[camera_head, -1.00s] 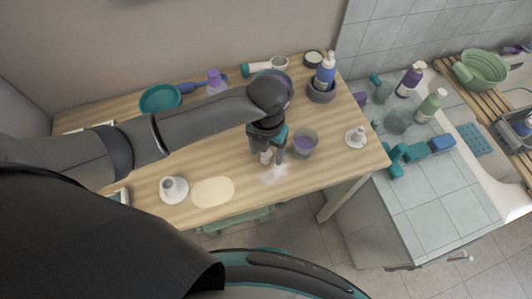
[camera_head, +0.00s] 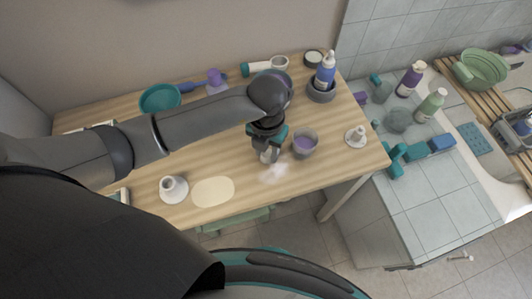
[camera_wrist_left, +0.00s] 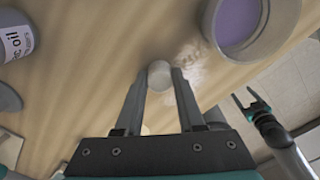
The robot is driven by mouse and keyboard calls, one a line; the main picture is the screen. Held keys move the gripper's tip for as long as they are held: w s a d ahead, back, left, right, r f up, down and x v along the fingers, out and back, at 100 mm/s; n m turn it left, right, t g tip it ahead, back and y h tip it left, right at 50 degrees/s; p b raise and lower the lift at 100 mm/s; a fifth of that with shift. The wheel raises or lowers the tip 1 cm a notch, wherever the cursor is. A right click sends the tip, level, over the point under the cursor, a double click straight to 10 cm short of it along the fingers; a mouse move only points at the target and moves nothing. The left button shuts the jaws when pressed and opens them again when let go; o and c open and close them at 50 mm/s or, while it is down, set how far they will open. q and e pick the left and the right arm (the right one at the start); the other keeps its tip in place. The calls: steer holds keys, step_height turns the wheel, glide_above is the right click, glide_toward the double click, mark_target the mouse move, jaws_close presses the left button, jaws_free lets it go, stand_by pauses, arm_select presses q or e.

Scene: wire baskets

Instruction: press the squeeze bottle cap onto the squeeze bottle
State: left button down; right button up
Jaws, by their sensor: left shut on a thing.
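My left gripper (camera_head: 265,157) points down over the front middle of the table. In the left wrist view its fingers (camera_wrist_left: 160,80) are closed on a small pale round thing (camera_wrist_left: 159,72), which looks like the squeeze bottle cap. The tip of it is at or just above the wood; the exact height is unclear. A white container with printed text ending in "oil" (camera_wrist_left: 14,42), probably the squeeze bottle, is cut off at the left of the wrist view. I cannot pick it out in the head view, where my arm covers part of the table.
A grey cup with purple contents (camera_head: 305,143) stands close right of the gripper. White flanged pieces stand at front left (camera_head: 174,190) and right (camera_head: 356,136). A cream oval mat (camera_head: 213,192) lies left. A blue bottle (camera_head: 325,72) sits in a grey bowl behind.

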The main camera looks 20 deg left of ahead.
mark_target(267, 153)
arm_select(q)
steer(key=shift+r+p, duration=0.5)
stand_by(0.6)
steer(key=shift+r+p, duration=1.5)
steer(key=shift+r, duration=0.1)
